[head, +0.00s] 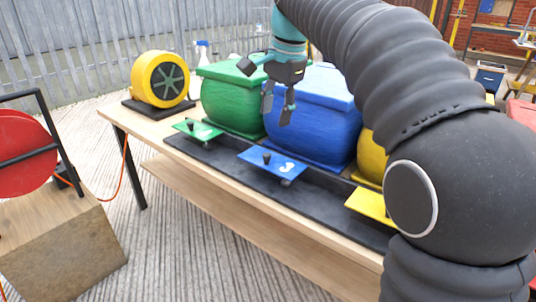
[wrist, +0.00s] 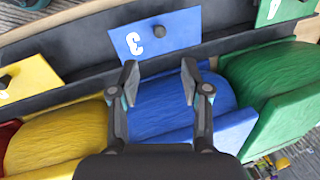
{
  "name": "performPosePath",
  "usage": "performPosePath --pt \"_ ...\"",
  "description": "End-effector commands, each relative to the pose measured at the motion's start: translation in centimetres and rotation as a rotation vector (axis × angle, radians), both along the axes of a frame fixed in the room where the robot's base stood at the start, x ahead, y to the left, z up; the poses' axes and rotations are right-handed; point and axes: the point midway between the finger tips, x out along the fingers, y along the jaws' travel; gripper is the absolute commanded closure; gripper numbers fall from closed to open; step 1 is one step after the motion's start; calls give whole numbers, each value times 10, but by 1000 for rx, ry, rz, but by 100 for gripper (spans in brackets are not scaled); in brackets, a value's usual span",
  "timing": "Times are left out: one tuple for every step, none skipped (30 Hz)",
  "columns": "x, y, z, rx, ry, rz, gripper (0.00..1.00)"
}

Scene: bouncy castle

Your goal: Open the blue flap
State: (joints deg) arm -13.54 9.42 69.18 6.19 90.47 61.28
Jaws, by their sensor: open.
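The blue flap (head: 273,163) is a flat blue panel with a white 3 and a dark knob, at the front of the dark tray, before the blue bin (head: 311,115). In the wrist view the blue flap (wrist: 155,33) lies ahead of the fingertips, with its knob (wrist: 158,31) right of the 3. My gripper (head: 278,105) hangs above and behind the flap, in front of the blue bin. It also shows in the wrist view (wrist: 160,82), its two fingers apart with nothing between them. The fingers are clear of the knob.
A green flap (head: 198,129) with a green bin (head: 232,98) stands to the left, and a yellow flap (head: 370,204) to the right. A yellow reel (head: 160,79) and a spray bottle stand at the table's left end. My arm hides the right side.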

Motion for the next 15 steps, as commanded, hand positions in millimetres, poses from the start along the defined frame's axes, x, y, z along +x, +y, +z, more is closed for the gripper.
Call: performPosePath --pt "1 1 -12 -1 2 1 53" --pt "2 2 -17 -1 2 1 53" --pt "3 3 -25 -1 3 1 53" --pt "4 4 -30 -1 2 1 53" --pt "5 5 -36 -1 2 1 53" --pt "6 6 -43 -1 3 1 53" --pt "7 7 -49 -2 1 1 53" --pt "8 7 -54 -1 2 2 53" --pt "9 8 -62 -2 1 2 53" --pt "10 9 -67 -2 1 2 53" --pt "10 10 -72 -2 1 2 53" --pt "12 11 -79 -2 1 2 53" --pt "12 12 -83 -2 1 2 53" --pt "13 13 -88 -2 1 2 53" --pt "14 13 -94 -1 0 2 53"
